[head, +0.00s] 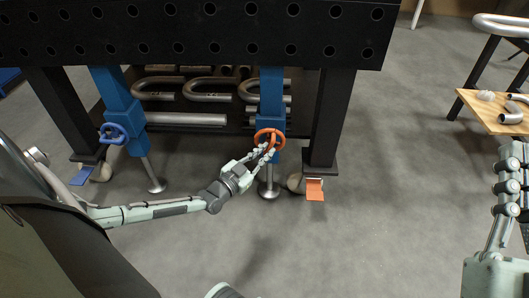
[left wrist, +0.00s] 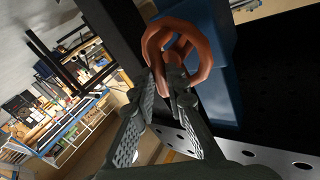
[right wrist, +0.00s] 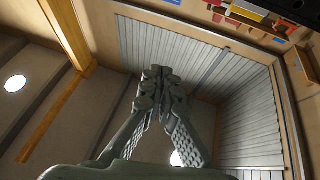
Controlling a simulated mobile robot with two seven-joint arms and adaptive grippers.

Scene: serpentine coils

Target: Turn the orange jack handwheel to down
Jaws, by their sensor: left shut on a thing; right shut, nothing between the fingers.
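The orange jack handwheel (head: 269,132) sits on the front of the right blue jack (head: 271,92), under the dark perforated table. My left gripper (head: 267,150) is at the lower part of its rim and is shut on it. In the left wrist view the orange handwheel (left wrist: 180,52) rises above the fingertips, with its lower rim between the fingers (left wrist: 172,88). My right gripper (right wrist: 160,78) is shut and empty, pointing up toward the ceiling in its wrist view. The right arm stands at the right edge of the head view, far from the handwheel.
A blue handwheel (head: 114,133) is on the left blue jack. An orange pedal (head: 314,190) lies right of the orange wheel's jack, and a blue pedal (head: 81,176) is at left. Bent pipes (head: 205,90) lie behind the jacks. A small wooden table (head: 481,107) stands right. The middle floor is clear.

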